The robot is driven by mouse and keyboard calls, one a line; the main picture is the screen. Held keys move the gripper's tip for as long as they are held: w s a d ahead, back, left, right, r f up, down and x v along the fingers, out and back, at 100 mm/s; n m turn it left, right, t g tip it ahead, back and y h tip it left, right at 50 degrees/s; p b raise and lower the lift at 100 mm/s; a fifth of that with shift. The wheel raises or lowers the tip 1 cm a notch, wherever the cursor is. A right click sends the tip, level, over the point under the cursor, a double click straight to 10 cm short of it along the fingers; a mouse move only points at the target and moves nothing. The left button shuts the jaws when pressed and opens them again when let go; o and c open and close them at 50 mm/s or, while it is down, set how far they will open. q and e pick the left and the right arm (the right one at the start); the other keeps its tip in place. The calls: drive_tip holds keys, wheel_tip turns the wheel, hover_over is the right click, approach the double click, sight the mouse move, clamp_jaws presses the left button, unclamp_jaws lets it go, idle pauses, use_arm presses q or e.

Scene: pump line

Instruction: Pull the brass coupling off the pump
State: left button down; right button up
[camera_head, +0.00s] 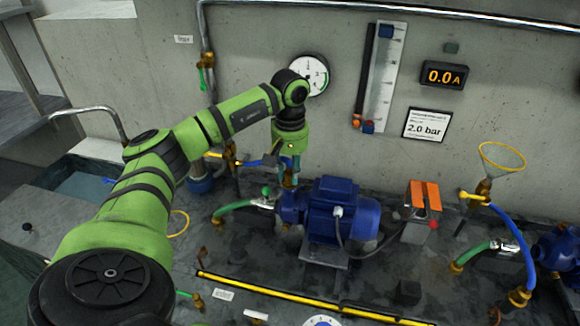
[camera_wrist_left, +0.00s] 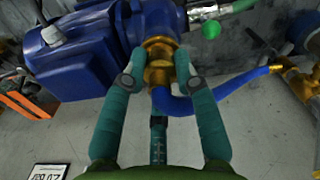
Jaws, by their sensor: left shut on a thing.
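The brass coupling (camera_wrist_left: 159,50) sits against the blue pump (camera_wrist_left: 150,17) in the wrist view. A blue hose (camera_wrist_left: 205,103) leads away from it to the right. The pump also shows in the head view (camera_head: 293,208), joined to its blue motor (camera_head: 338,210). My left gripper (camera_head: 289,180) reaches down over the pump. Its two teal fingers (camera_wrist_left: 159,76) are shut on the coupling from both sides. I cannot tell whether there is a gap between coupling and pump. The coupling is mostly hidden by the gripper in the head view. My right gripper is out of view.
A green hose (camera_head: 236,207) joins the pump's left side. An orange-topped box (camera_head: 423,197) stands right of the motor. A yellow-rimmed funnel (camera_head: 502,156) and a second blue pump (camera_head: 562,255) are farther right. A yellow bar (camera_head: 300,297) lies in front. The concrete wall (camera_head: 240,75) stands behind.

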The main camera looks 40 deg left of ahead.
use_arm(q)
drive_tip(key=shift+r, duration=0.2)
drive_tip(key=shift+r+p, duration=1.75)
drive_tip(key=shift+r, duration=0.25)
